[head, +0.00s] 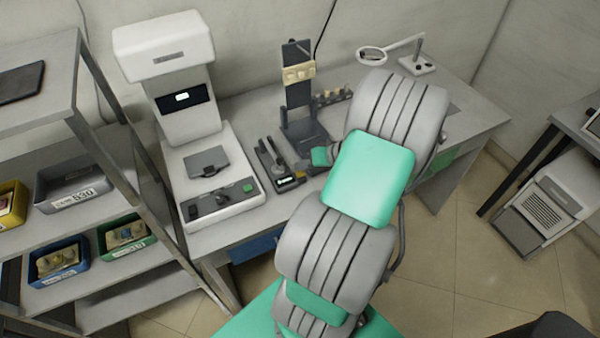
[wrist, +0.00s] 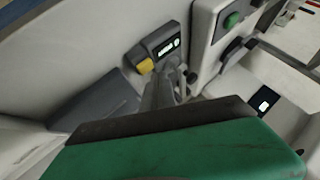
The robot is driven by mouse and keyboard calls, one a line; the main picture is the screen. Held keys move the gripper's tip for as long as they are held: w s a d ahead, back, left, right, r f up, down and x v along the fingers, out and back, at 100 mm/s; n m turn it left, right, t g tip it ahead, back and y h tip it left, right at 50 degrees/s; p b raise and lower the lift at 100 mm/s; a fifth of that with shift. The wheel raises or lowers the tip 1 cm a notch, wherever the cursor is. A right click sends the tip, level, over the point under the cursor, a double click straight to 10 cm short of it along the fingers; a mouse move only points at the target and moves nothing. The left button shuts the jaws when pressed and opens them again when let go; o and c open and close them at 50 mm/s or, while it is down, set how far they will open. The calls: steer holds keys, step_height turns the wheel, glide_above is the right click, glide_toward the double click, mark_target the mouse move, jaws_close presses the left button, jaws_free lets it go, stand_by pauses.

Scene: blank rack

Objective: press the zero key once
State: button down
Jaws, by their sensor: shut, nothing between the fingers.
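A small dark readout with a lit display (wrist: 167,47) and a yellow key (wrist: 145,66) shows in the wrist view. I cannot read a label on the yellow key. In the head view the readout (head: 289,182) lies on the desk, right of the white machine. My gripper's grey fingers (wrist: 178,75) are shut and empty, close beside the readout and to the right of the yellow key. I cannot tell whether they touch it.
The white machine (head: 207,170) stands left of the readout, with a green button (wrist: 232,20) on its front panel. A dark stand (head: 297,100) and a row of small parts (head: 333,95) are behind. A shelf with bins (head: 80,188) is at left.

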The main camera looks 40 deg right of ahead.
mark_target(303, 174)
steer(key=shift+f, duration=0.4)
steer(key=shift+f+b, duration=0.45)
steer(key=shift+b, duration=0.15)
stand_by(0.6)
steer(key=shift+r+p, duration=0.65)
steer(key=shift+r, duration=0.25)
steer(key=shift+r, duration=0.1)
step_height(303, 174, up, 5)
steer(key=p, duration=0.3)
steer(key=shift+p, duration=0.4)
